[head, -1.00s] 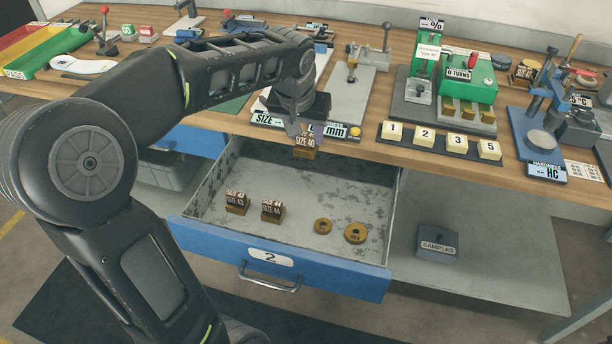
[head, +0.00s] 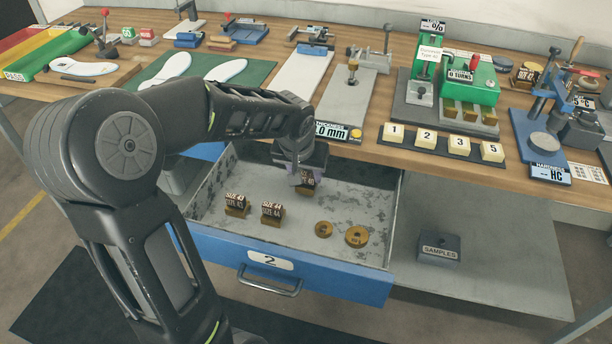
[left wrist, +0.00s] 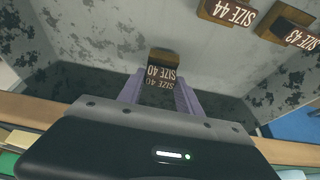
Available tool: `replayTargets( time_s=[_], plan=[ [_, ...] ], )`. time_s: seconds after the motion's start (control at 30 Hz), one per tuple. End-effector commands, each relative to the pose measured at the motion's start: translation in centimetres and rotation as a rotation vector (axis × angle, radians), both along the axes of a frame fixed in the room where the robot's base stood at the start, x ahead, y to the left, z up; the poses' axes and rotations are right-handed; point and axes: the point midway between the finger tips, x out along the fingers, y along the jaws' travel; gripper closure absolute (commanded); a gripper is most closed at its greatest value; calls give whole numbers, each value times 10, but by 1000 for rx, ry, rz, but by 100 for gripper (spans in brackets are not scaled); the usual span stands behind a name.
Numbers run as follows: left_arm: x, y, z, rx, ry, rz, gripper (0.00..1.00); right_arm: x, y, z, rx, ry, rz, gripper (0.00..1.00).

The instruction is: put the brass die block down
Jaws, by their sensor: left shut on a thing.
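My left gripper (head: 301,176) is shut on the brass die block (head: 308,186), marked SIZE 40, inside the open drawer's outline near its back. In the left wrist view the block (left wrist: 162,72) sits between the two purple fingers of the gripper (left wrist: 160,92), its label facing the camera. The drawer (head: 340,256), with a blue front marked 2 and a worn grey floor, stands pulled out. I cannot tell whether the block touches the drawer floor. My right gripper is not in view.
In the drawer, the SIZE 43 block (head: 236,206) and SIZE 44 block (head: 272,215) stand at left, and two brass rings (head: 356,236) lie at right. Bare floor lies between them and the back. The bench edge (head: 440,160) overhangs the drawer's back.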

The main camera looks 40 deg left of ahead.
Motion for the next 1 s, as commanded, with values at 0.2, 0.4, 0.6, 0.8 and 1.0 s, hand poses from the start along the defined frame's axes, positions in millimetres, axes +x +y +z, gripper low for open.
replayTargets(
  time_s=[0.2,0.4,0.6,0.8,1.0],
  plan=[
    [1,0,-10,0,-4,-1,100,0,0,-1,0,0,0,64],
    [1,0,-12,-1,-3,-1,100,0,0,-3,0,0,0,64],
    [0,0,-14,0,-2,0,52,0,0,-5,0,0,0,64],
    [0,0,-14,-1,-1,0,37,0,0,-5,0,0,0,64],
    [0,0,-14,-1,-1,0,37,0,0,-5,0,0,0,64]
  ],
)
